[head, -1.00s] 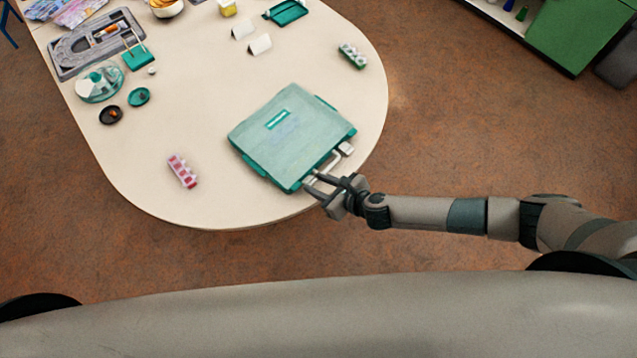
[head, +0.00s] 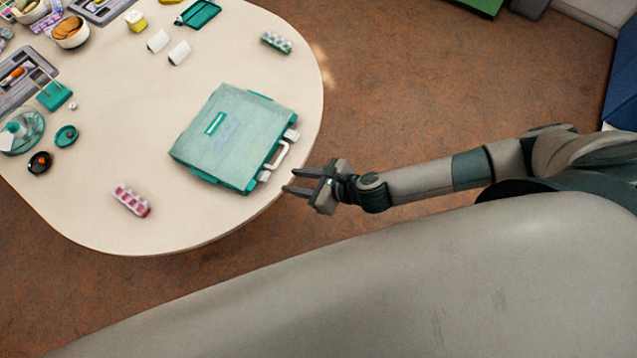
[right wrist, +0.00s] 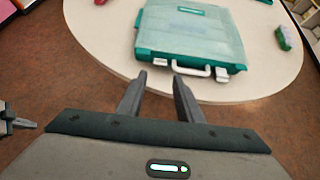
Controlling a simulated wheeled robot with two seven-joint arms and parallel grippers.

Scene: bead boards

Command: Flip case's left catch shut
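The teal case (head: 222,150) lies flat and closed on the table, its white handle (head: 284,153) side facing my right gripper. One pale catch (head: 264,176) sits at the handle's lower end in the head view; it shows left of the handle in the right wrist view (right wrist: 160,62). The other catch (head: 292,134) sits at the upper end, at right in the wrist view (right wrist: 222,74). Whether either catch is shut is too small to tell. My right gripper (head: 290,181) is open and empty, just off the case's handle side, touching nothing. A dark finger-like part, probably my left gripper (right wrist: 20,123), shows at the wrist view's left edge.
The pale table (head: 190,215) has a rounded edge close to the case. A pink bead strip (head: 131,201) lies to the left of it and a green one (head: 276,42) lies beyond it. Bowls, dishes and trays crowd the far left. Table around the case is clear.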

